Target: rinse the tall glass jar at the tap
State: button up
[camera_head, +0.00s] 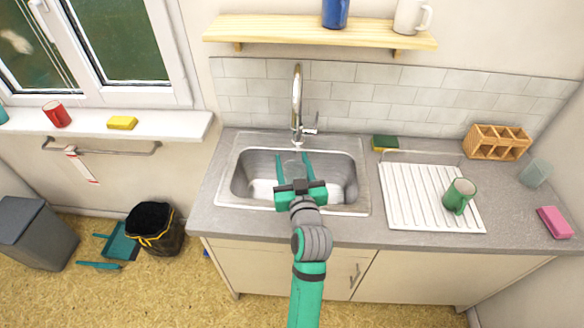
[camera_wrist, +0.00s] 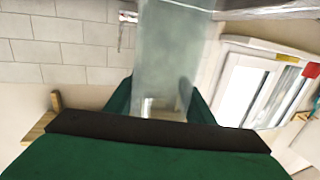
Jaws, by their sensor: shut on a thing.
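The tall glass jar (camera_wrist: 172,60) is clear, pale and faintly greenish. In the wrist view it stands between the two green fingers of my gripper (camera_wrist: 162,100), which is shut on it. In the head view, my gripper (camera_head: 293,160) is over the sink (camera_head: 240,182), and the jar shows only faintly between the fingers, partly hidden by the gripper body. The chrome tap (camera_head: 297,98) rises behind the sink, just beyond the fingertips. I cannot tell whether water runs or which way the jar's mouth faces.
A sponge (camera_head: 385,142), a wooden organizer (camera_head: 497,142), a clear glass (camera_head: 535,173) and a pink sponge (camera_head: 555,222) are on the counter. A wooden shelf (camera_head: 320,32) hangs above the tap.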

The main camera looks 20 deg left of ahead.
jog(key=w+a+f, duration=0.1)
jog(key=w+a, duration=0.1)
jog(key=w, duration=0.6)
jog(key=shift+a+f, duration=0.25)
jog(key=shift+f, duration=0.1)
jog(key=shift+w, duration=0.1)
dwell(0.4)
jog(key=shift+d, duration=0.15)
jog(key=shift+w+d, duration=0.2)
jog(key=shift+d, duration=0.25)
jog(key=shift+s+a, duration=0.1)
jog(key=shift+a, duration=0.15)
jog(key=shift+s+a, duration=0.1)
jog(key=shift+a, duration=0.25)
dwell(0.3)
